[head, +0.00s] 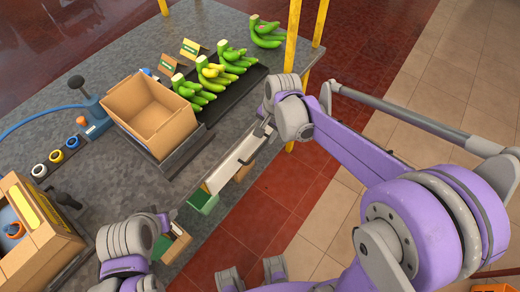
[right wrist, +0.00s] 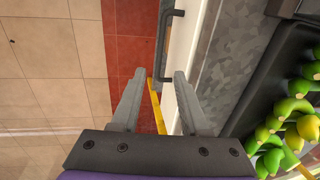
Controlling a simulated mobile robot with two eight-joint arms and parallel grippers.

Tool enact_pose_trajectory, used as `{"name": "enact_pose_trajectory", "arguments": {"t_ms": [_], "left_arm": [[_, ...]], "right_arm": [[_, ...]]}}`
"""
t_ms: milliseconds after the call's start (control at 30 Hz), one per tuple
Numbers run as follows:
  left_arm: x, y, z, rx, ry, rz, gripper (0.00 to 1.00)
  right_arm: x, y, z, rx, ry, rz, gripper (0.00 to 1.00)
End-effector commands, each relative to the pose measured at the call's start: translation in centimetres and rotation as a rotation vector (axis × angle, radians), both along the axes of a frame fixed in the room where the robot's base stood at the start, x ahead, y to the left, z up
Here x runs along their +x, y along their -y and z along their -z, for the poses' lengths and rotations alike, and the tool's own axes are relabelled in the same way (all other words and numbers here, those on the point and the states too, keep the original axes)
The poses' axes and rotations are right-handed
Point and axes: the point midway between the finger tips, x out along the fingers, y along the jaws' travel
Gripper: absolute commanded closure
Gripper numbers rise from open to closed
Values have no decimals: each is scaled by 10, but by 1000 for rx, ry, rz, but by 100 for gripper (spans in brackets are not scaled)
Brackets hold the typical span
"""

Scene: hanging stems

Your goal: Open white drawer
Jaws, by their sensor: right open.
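The white drawer (head: 236,160) is at the right edge of the grey table, under the top. Its white front (right wrist: 188,55) also shows in the right wrist view, with a dark bar handle (right wrist: 163,45) on it. My right gripper (head: 264,125) is at the far end of the drawer front. In the right wrist view its two fingers (right wrist: 158,80) are apart, and the handle lies ahead, in line with the gap. I cannot tell whether the handle is between the fingertips. My left arm's wrist (head: 125,245) is at the lower left; its finger opening is not clear.
A green drawer (head: 203,201) is beside the white one. On the table are an open cardboard box (head: 150,112), a black tray (head: 221,100) with banana bunches, a blue scanner-like device (head: 92,115) and another box (head: 35,230). A yellow post (head: 293,35) rises at the table's right edge.

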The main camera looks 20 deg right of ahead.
Motion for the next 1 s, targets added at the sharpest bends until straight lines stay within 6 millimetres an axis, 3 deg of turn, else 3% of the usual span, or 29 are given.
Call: {"name": "enact_pose_trajectory", "arguments": {"t_ms": [167,600,800,1000], "left_arm": [[-1,0,3,0,-1,0,50],[-3,0,10,0,-5,0,50],[-3,0,11,0,-6,0,50],[-3,0,11,0,-6,0,50]], "right_arm": [[5,-3,18,4,-9,15,55],[16,-12,93,4,-6,12,55],[18,-13,107,4,-6,12,55],[18,-13,108,3,-5,12,55]]}}
